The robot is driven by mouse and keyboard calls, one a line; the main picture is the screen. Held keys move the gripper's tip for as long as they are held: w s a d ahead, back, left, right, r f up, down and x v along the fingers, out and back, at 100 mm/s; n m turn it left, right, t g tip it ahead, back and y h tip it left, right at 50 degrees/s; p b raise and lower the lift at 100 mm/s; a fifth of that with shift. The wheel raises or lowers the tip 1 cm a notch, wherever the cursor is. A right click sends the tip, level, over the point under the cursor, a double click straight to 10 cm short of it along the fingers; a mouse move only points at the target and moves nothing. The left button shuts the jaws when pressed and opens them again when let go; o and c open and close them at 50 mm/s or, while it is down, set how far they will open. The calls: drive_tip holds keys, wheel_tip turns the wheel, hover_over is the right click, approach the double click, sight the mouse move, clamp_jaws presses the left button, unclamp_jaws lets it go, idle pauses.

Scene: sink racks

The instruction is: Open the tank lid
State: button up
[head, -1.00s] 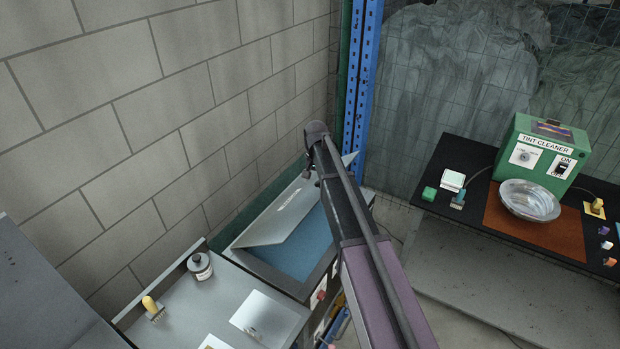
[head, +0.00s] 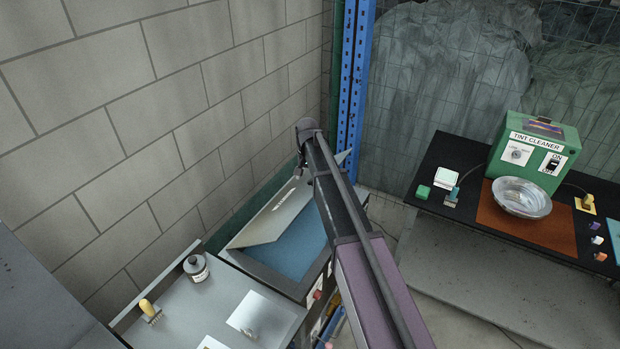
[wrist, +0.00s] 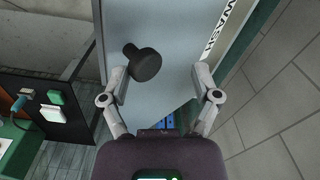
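The tank lid (head: 268,222) is a pale grey panel standing tilted up, partly open, over the tank of blue liquid (head: 305,238) in the head view. In the wrist view the lid (wrist: 165,25) fills the upper middle, with lettering near its right edge and a black knob (wrist: 145,62) on its face. My gripper (wrist: 160,75) is open, its two fingers wide apart. The knob lies nearer the left finger, and I cannot tell whether they touch. In the head view my arm mostly hides the gripper, at the lid's far end.
A block wall runs behind the tank. A blue post (head: 352,90) stands beyond my arm. A bench with a green tint cleaner (head: 535,150) and metal bowl (head: 522,198) is at right.

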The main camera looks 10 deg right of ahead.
drive_tip(key=w+a+r+p, duration=0.5)
drive_tip(key=a+r+p, duration=0.2)
drive_tip(key=r+p, duration=0.3)
drive_tip(key=shift+r+p, duration=0.4)
drive_tip(key=shift+r, duration=0.15)
idle(1.4)
idle(0.8)
